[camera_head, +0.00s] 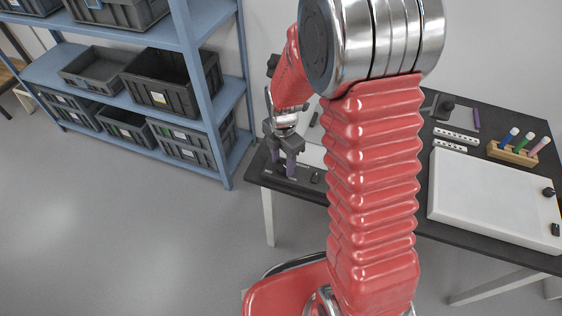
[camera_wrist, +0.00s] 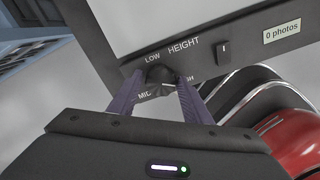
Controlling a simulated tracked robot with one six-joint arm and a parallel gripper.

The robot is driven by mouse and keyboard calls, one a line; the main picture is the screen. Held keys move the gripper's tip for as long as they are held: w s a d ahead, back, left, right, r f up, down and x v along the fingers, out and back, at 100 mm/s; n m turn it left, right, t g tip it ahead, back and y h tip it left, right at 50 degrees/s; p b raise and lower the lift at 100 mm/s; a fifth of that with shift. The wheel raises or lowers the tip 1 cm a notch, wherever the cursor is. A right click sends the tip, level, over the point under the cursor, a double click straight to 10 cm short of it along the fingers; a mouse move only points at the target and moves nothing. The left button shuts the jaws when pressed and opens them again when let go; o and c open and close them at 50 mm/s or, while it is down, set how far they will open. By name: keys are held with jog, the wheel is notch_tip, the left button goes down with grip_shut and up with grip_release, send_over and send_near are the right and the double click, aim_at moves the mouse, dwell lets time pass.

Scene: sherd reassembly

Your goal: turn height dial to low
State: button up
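The height dial (camera_wrist: 160,75) is a small dark knob on the dark front panel of a device. White words stand around it: LOW at its upper left, HEIGHT above right, MID at lower left, and HIGH at right, partly covered. My gripper (camera_wrist: 160,77) has its two purple fingers on either side of the knob, with the tips very near or touching it. I cannot tell whether they press on it. Which word the knob points to is unclear. In the head view, my gripper (camera_head: 283,160) points down at the table's left end, and the dial is hidden.
A dark switch (camera_wrist: 223,48) and a label reading "0 photos" (camera_wrist: 282,31) are right of the dial. On the table (camera_head: 470,240) are a white board (camera_head: 490,195) and a wooden holder with coloured pens (camera_head: 512,153). A blue shelf (camera_head: 205,80) with grey crates stands left.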

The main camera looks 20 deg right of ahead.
jog(key=c, duration=0.7)
jog(key=shift+a, duration=0.15)
jog(key=shift+w, duration=0.1)
jog(key=shift+c, duration=0.2)
jog(key=shift+m, duration=0.4)
